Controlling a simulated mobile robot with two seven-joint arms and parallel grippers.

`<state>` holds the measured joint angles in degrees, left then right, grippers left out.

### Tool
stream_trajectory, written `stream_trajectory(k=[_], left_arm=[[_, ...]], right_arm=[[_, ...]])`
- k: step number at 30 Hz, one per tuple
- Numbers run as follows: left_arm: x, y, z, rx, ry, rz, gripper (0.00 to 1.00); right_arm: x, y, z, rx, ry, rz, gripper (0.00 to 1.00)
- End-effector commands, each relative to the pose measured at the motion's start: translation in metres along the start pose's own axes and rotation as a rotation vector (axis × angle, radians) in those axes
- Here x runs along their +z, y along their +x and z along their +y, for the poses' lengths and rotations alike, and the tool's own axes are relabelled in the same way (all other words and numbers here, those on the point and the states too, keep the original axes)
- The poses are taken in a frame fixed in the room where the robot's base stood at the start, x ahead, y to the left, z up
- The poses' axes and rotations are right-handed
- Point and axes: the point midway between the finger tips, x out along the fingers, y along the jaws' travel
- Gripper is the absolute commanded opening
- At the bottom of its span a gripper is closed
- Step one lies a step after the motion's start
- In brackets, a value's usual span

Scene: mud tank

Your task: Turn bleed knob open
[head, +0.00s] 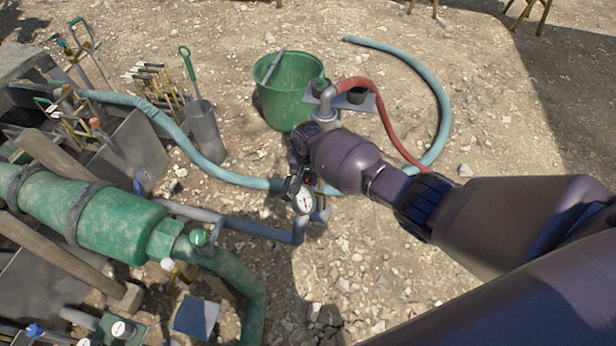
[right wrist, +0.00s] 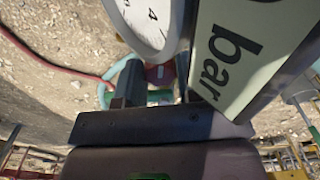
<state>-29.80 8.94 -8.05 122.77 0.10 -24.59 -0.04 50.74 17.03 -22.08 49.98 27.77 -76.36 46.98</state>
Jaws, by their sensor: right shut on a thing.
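My right gripper (head: 297,183) is at the upright pipe beside the round white pressure gauge (head: 304,202). Its wrist hides most of the fitting from the head view. In the right wrist view the gauge dial (right wrist: 150,18) and a pale plate marked "bar" (right wrist: 240,45) are very close to the fingers (right wrist: 160,82). The gripper is shut on a small part there, which I take to be the bleed knob. The knob is mostly hidden, and its turn angle cannot be told. My left gripper is not in view.
A large green pipe (head: 115,222) and several fittings crowd the left side. A green bucket (head: 283,105) stands behind my wrist. A red hose (head: 385,115) and a teal hose (head: 440,95) curve over the gravel. The gravel at the bottom middle is mostly clear.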

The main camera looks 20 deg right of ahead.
Motion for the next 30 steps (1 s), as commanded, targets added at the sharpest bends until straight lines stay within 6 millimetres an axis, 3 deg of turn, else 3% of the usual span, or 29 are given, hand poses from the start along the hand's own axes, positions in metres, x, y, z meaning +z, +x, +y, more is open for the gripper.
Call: stream_trajectory(k=[1,2,6,17,30], left_arm=[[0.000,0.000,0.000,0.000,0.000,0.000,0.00],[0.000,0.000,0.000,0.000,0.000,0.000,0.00],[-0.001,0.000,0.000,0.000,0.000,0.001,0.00],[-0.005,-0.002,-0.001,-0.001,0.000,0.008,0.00],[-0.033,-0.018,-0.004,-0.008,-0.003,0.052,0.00]], right_arm=[[0.002,0.001,0.000,0.000,0.000,-0.004,0.10],[0.002,0.002,0.000,0.000,0.000,-0.004,0.36],[0.001,0.001,0.000,0.001,0.000,-0.003,0.58],[0.000,-0.005,0.000,-0.001,0.001,0.001,0.59],[-0.002,-0.082,-0.001,-0.004,0.001,0.007,0.59]])
